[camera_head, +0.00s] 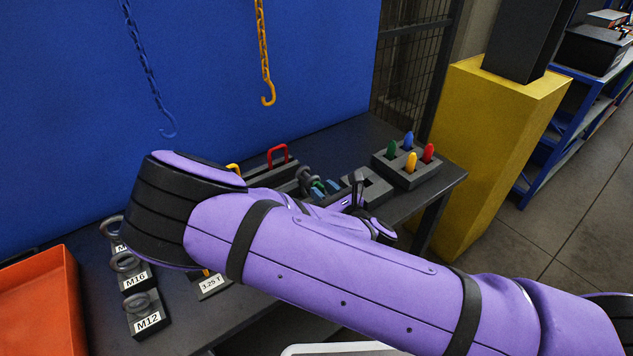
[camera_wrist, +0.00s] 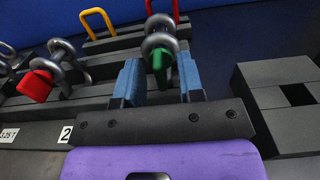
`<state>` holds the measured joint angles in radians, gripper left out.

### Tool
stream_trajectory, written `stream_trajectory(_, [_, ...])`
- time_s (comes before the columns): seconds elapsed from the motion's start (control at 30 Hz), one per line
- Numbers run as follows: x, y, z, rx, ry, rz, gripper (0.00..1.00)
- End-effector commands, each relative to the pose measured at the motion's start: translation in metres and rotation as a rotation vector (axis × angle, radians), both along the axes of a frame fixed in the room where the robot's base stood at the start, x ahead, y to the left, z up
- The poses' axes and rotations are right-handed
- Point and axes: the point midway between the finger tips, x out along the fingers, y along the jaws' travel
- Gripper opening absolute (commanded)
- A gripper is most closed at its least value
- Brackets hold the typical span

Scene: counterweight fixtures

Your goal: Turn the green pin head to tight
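In the wrist view, the green pin head (camera_wrist: 161,64) sits at the lower end of a grey shackle (camera_wrist: 159,38). My gripper (camera_wrist: 160,80) has two blue fingers, which stand apart on either side of the green head. A dark gap shows between the left finger and the head; on the right, the finger and head overlap in the picture, so contact is unclear. In the head view, the blue fingertips of my gripper (camera_head: 325,187) show just beyond my purple arm, and I cannot make out the green pin head there.
A red-headed shackle (camera_wrist: 38,86) lies left of my gripper. Yellow (camera_wrist: 98,20) and red handles stand behind. A grey block (camera_head: 408,180) holds coloured pegs at the table's right end. Eyebolts on labelled blocks (camera_head: 146,318) stand at left. Two chain hooks (camera_head: 268,96) hang above.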

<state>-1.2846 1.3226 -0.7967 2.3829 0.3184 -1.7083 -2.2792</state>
Motion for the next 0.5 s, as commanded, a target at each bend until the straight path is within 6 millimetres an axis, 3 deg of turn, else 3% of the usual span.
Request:
stream_trajectory(0.37, [-0.0022, -0.0002, 0.0001, 0.0, 0.0, 0.001, 0.35])
stream_trajectory(0.5, [-0.0022, -0.0002, 0.0001, 0.0, 0.0, 0.001, 0.08])
